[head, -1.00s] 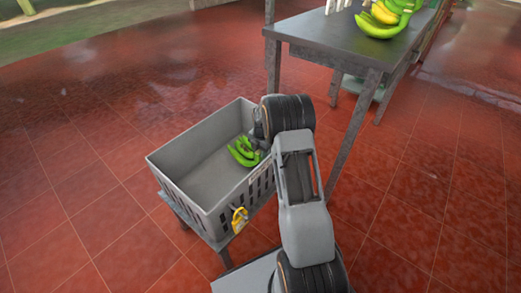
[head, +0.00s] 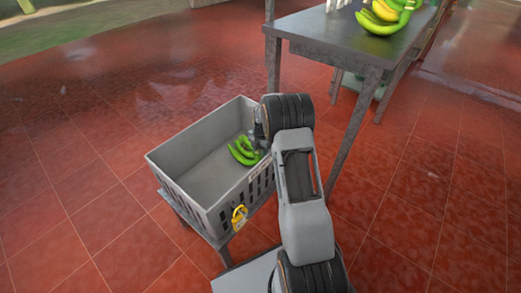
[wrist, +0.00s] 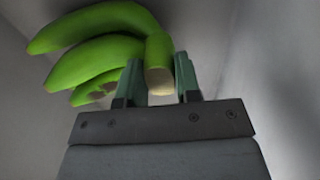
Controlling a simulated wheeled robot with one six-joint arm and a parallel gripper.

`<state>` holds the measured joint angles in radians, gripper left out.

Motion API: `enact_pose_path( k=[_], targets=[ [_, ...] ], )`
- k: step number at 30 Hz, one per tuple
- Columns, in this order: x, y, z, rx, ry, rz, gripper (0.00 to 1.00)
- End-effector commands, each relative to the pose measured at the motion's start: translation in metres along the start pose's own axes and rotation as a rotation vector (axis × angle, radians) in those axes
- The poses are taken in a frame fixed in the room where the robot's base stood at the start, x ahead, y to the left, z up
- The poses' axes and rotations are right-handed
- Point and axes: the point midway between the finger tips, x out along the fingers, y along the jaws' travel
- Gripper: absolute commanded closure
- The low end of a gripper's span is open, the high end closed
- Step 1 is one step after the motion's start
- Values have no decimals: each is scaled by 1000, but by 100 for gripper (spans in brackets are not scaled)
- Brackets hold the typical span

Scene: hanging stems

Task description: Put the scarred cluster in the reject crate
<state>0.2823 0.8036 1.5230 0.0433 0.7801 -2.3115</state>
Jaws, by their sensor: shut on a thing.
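A green banana cluster (head: 242,151) is inside the grey crate (head: 188,190), by its right wall. In the wrist view the cluster (wrist: 100,45) shows several green fingers and a pale cut stem end. My gripper (wrist: 160,82) is shut on the cluster's stem, with one jaw on each side. In the head view my arm hides most of the gripper. Whether the cluster touches the crate floor I cannot tell.
The crate stands on a low stand and carries a yellow tag (head: 239,217) on its front. A grey table (head: 345,42) at the upper right holds green and yellow bananas (head: 386,16). Red tiled floor lies open to the left.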

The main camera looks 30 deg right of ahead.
Motion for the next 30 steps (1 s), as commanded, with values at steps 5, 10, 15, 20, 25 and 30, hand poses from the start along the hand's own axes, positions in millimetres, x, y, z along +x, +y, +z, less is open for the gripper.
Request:
enact_pose_path(
  k=[5,10,15,20,25,30],
  targets=[
    [2,1,1,0,-3,4,100],
    [3,1,1,0,-3,4,60],
    [3,0,0,0,-1,2,44],
    [4,0,0,0,-1,1,39],
    [3,-1,0,0,2,-2,39],
    [-20,0,0,0,0,0,39]
  ],
)
